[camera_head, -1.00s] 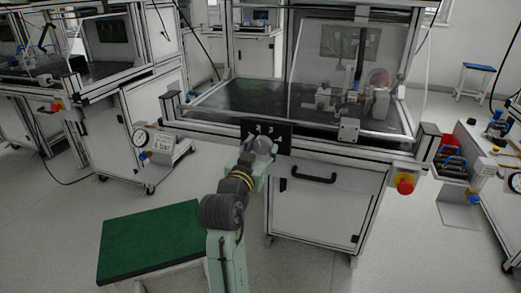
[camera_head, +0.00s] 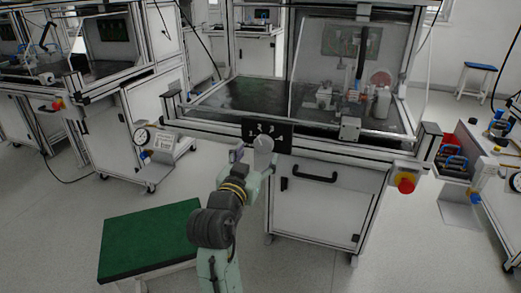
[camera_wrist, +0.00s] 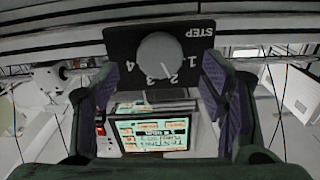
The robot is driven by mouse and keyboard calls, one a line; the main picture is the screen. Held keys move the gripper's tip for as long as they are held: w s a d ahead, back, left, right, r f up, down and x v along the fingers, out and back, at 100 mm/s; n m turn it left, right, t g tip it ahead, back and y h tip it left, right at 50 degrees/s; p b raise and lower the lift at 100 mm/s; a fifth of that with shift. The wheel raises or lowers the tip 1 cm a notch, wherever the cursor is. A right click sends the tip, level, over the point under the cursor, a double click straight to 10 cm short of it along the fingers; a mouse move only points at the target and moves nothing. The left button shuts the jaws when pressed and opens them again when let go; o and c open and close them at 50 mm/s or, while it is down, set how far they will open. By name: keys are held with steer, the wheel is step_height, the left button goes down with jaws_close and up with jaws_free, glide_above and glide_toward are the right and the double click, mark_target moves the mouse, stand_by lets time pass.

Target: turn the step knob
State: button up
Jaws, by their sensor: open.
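The step knob (camera_wrist: 160,58) is a round grey dial on a black panel (camera_wrist: 120,42) marked STEP, with white numbers around the dial. In the head view the knob (camera_head: 264,143) sits on the small black panel (camera_head: 249,127) at the front rail of the middle bench. My gripper (camera_head: 252,159) is in front of the panel, slightly below and left of the knob. In the wrist view my gripper (camera_wrist: 160,90) is open, its two dark-padded fingers wide apart to either side of the knob. The fingers appear not to touch it. The pointer's exact setting is unclear.
A lit screen (camera_wrist: 152,134) shows between the fingers in the wrist view. A red emergency button (camera_head: 405,186) sits right on the bench front, beyond a black drawer handle (camera_head: 314,176). A green-topped stool (camera_head: 150,240) stands at lower left.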

steer(key=v, duration=0.7)
steer(key=shift+s, duration=0.2)
